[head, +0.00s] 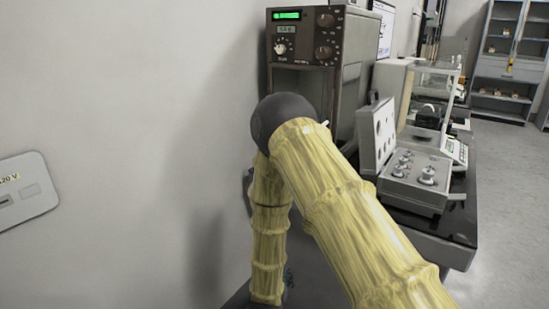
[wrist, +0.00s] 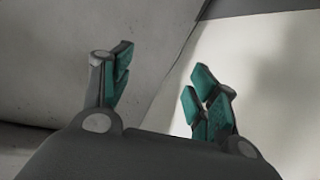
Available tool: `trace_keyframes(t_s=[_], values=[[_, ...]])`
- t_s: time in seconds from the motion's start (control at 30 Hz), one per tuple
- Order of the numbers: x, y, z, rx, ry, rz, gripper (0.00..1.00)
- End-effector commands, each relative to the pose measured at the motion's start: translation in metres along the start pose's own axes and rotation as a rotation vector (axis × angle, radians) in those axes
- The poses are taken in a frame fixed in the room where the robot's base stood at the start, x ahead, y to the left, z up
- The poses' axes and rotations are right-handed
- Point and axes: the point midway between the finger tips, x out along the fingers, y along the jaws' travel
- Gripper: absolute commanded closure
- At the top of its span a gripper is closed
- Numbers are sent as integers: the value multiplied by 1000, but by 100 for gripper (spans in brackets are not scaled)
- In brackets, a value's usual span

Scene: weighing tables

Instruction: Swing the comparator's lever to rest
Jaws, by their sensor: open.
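The comparator (head: 350,55) is a tall brown instrument with a lit green display and several dark knobs, standing at the near end of the dark table. My arm crosses in front of its lower part, and I cannot make out its lever for certain. A small white tip shows just beside my arm's dark elbow, but I cannot tell what it belongs to. My gripper (wrist: 160,85) shows in the wrist view, with its teal-padded fingers apart and nothing between them. In the head view I cannot make out the gripper. Plain grey and pale surfaces lie beyond the fingers.
An open grey weight case (head: 412,188) lies on the dark table (head: 440,248) right of the comparator. A glass-sided balance (head: 435,90) stands behind it. A wall panel (head: 25,190) is at left. Shelves (head: 507,60) stand far right, with clear floor before them.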

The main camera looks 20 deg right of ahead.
Motion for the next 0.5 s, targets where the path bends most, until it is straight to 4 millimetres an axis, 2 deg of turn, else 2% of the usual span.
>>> trace_keyframes(t_s=[0.03,0.07,0.1,0.2,0.3,0.33,0.4,0.5], values=[[-2,-3,-58,27,83,45,40],[-2,-4,-86,44,127,78,40],[-5,-6,-123,66,183,120,40],[-18,-5,-205,121,297,228,40],[-36,-4,-268,170,378,322,40],[-41,-3,-283,184,395,346,40],[-52,-2,-310,210,425,392,40],[-62,-1,-332,232,448,434,40]])
